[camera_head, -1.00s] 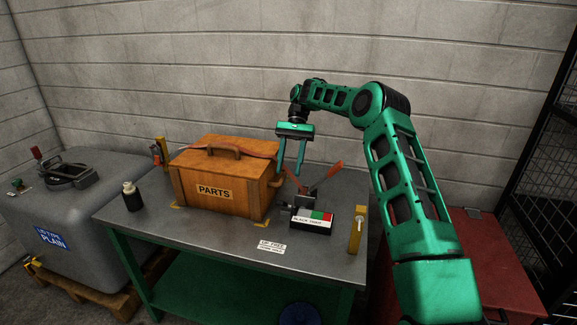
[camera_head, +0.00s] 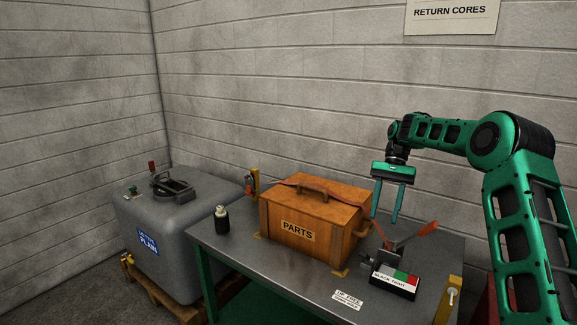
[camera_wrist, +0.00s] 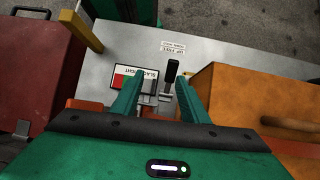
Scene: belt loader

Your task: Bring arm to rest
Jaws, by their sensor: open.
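My green arm reaches in from the right in the head view. My gripper (camera_head: 387,218) points down with its two fingers apart and nothing between them. It hangs above the bench, just right of the wooden PARTS box (camera_head: 318,225) and behind the red-handled clamp (camera_head: 400,250). In the wrist view my gripper (camera_wrist: 160,100) is also open, with the clamp's black-tipped lever (camera_wrist: 172,72) and the labelled block (camera_wrist: 133,80) showing between and beyond the fingers.
The metal bench (camera_head: 240,252) also carries a dark bottle (camera_head: 222,220) and yellow posts. A grey tank (camera_head: 180,225) stands at left on a pallet. A red cabinet (camera_wrist: 35,70) lies beside the bench. A RETURN CORES sign (camera_head: 451,14) hangs on the wall.

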